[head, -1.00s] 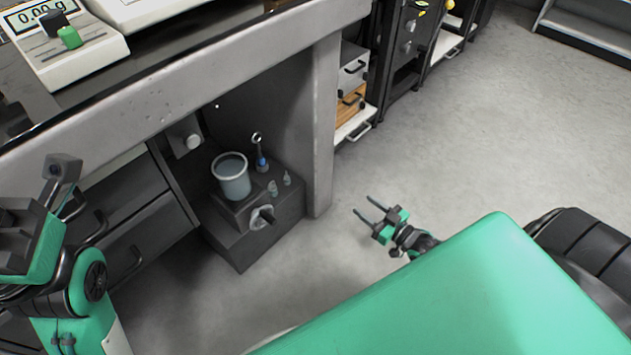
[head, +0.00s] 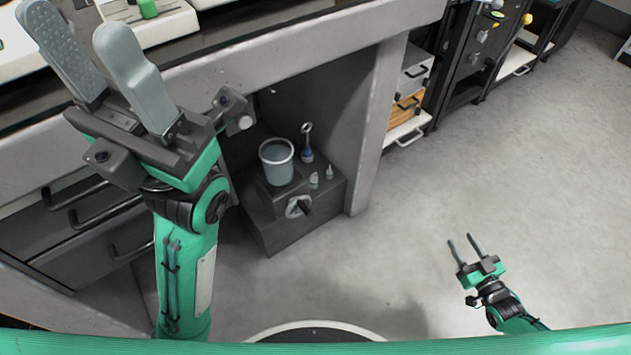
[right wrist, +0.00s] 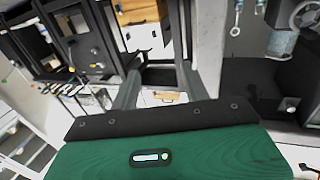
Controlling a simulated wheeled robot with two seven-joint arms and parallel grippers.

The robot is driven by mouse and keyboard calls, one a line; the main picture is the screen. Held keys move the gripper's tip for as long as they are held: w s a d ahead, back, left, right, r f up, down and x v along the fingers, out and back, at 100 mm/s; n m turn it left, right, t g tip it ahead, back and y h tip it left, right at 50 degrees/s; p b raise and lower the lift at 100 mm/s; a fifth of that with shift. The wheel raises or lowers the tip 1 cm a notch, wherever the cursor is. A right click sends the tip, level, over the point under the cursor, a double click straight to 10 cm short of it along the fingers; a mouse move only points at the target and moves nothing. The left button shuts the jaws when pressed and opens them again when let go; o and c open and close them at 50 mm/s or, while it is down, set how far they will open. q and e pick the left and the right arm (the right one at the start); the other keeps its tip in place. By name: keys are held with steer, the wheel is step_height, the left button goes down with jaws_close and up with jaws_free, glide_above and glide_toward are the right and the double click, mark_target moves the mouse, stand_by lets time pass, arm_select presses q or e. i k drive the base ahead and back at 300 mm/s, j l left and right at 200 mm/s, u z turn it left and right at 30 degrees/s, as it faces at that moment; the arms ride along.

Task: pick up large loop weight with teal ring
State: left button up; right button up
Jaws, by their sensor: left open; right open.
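A metal weight with a tall loop on top and a blue-looking band low down (head: 307,148) stands upright on a dark box under the bench. It also shows upside down at the top of the right wrist view (right wrist: 236,14). Whether the band is teal is hard to tell. My left gripper (head: 76,24) is open and empty, raised in front of the bench, left of the weight. My right gripper (head: 461,239) is open and empty over the floor, to the right of the weight and well apart from it.
A grey-blue bucket (head: 276,165) stands beside the weight on the dark box (head: 270,228), whose front carries a valve-like knob (head: 299,206). Two small weights (head: 314,181) (head: 329,172) stand in front. The bench top (head: 290,62) overhangs. The floor (head: 420,210) right of the bench leg is clear.

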mark_target(314, 180)
steer(key=l+u, duration=1.1)
steer(key=k+j, duration=0.05)
